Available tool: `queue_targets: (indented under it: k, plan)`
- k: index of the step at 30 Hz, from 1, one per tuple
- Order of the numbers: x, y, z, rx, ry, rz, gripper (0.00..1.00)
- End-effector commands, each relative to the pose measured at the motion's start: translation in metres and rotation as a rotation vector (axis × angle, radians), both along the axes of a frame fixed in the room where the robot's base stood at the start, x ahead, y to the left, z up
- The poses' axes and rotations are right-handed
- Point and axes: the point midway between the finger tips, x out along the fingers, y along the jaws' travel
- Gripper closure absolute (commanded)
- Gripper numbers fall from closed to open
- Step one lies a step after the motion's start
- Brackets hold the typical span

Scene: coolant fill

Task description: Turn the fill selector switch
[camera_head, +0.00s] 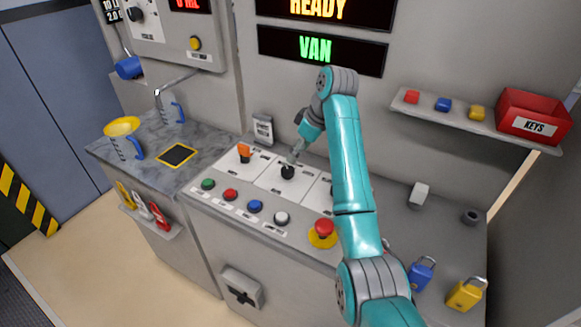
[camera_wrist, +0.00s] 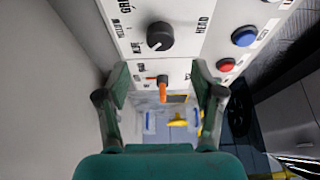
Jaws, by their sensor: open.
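A control panel (camera_head: 265,195) holds a black rotary knob (camera_head: 287,171) in its middle plate and an orange-handled switch (camera_head: 243,152) on its left plate. I cannot tell from the labels which one is the fill selector. My gripper (camera_head: 292,158) is close to the black knob, coming from the back right. In the wrist view, my gripper (camera_wrist: 161,80) is open, with nothing between its fingers. There the black knob (camera_wrist: 160,37) lies above the fingertips and the orange switch (camera_wrist: 162,88) shows farther off between them. My arm hides part of the right plate.
A row of green, red, blue and white buttons (camera_head: 255,206) runs along the panel's front. A red emergency button (camera_head: 323,229) stands near my arm. A small grey box (camera_head: 263,128) is behind the knob.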

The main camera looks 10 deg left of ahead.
Motion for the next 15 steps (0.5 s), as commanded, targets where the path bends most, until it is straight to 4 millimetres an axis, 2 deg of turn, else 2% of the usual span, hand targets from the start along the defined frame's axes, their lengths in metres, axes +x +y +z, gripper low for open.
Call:
queue_targets:
  k: [3,9,15]
  plan:
    - [0.002,0.009,-0.022,0.000,0.005,0.001,0.33]
    - [0.007,0.020,-0.053,0.000,0.003,0.000,0.33]
    - [0.010,0.028,-0.072,0.000,0.001,-0.001,0.33]
